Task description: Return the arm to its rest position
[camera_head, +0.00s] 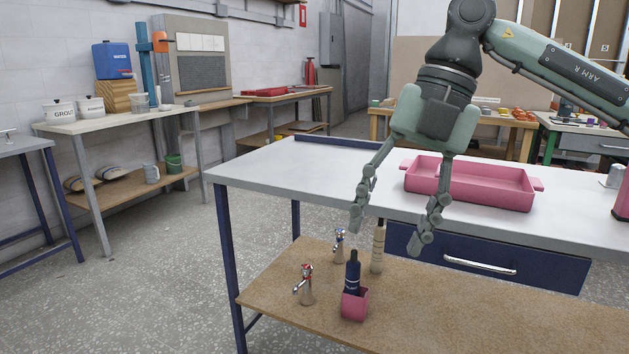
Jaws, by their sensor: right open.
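My right gripper (388,232) hangs at the front of the white-topped table (272,168) with its fingers pointing down. Its two fingers are spread apart and nothing is between them. My right arm (565,70) comes in from the upper right, bent at the wrist, and carries the label "ARM R". In the picture the fingertips lie over the table's front edge and above the lower shelf. My left gripper is not in view.
A pink tray (470,197) stands on the tabletop behind the gripper. On the wooden lower shelf (450,310) stand two taps (306,285), a dark bottle in a pink holder (354,305) and a beige bottle (378,250). The tabletop's left part is clear.

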